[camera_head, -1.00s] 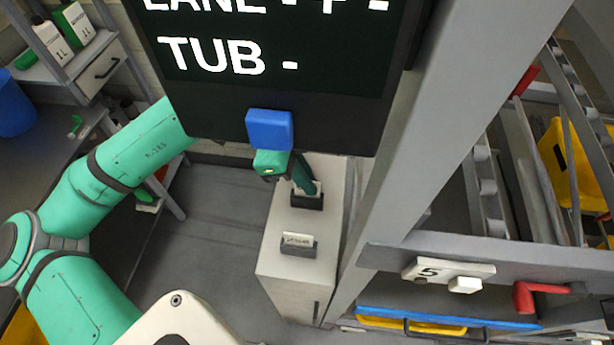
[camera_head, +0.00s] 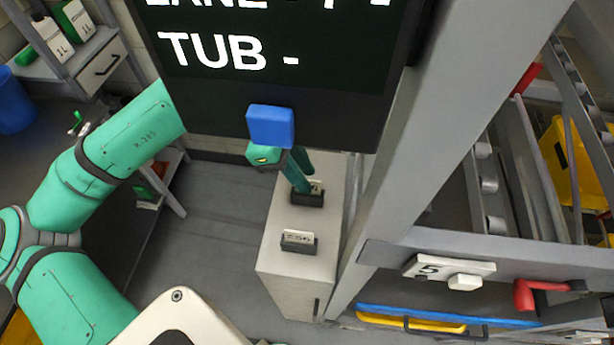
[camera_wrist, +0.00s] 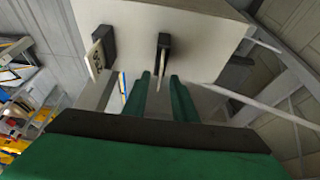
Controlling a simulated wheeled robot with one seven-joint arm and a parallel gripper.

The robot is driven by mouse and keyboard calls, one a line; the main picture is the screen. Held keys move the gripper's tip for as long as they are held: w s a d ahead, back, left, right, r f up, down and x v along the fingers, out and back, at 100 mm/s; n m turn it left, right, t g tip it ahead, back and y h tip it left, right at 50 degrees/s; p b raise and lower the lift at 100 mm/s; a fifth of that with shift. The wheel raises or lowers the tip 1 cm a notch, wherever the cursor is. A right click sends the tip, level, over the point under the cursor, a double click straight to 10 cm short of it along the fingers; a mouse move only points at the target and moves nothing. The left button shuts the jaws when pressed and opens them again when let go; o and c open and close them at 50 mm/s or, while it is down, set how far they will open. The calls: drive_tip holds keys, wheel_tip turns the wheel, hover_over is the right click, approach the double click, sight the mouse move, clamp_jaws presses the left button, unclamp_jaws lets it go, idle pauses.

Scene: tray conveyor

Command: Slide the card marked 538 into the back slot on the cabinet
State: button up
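The pale cabinet (camera_head: 290,268) stands below the screen, with two dark slot holders on its top. The back slot (camera_head: 308,199) has a pale card (camera_head: 316,187) standing in it; its number is not legible. In the wrist view this card is a thin edge (camera_wrist: 159,76) in the middle dark holder (camera_wrist: 164,42). My gripper (camera_head: 301,174) is at the back slot. In the wrist view its green fingers (camera_wrist: 161,98) are apart, either side of the card's line, with a gap showing between them.
The front slot (camera_head: 299,248) holds another card (camera_head: 298,237) with small print; it also shows at left in the wrist view (camera_wrist: 95,58). A grey post (camera_head: 455,120) rises right of the cabinet.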

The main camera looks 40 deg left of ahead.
drive_tip(key=v, duration=0.8)
drive_tip(key=shift+r, duration=0.15)
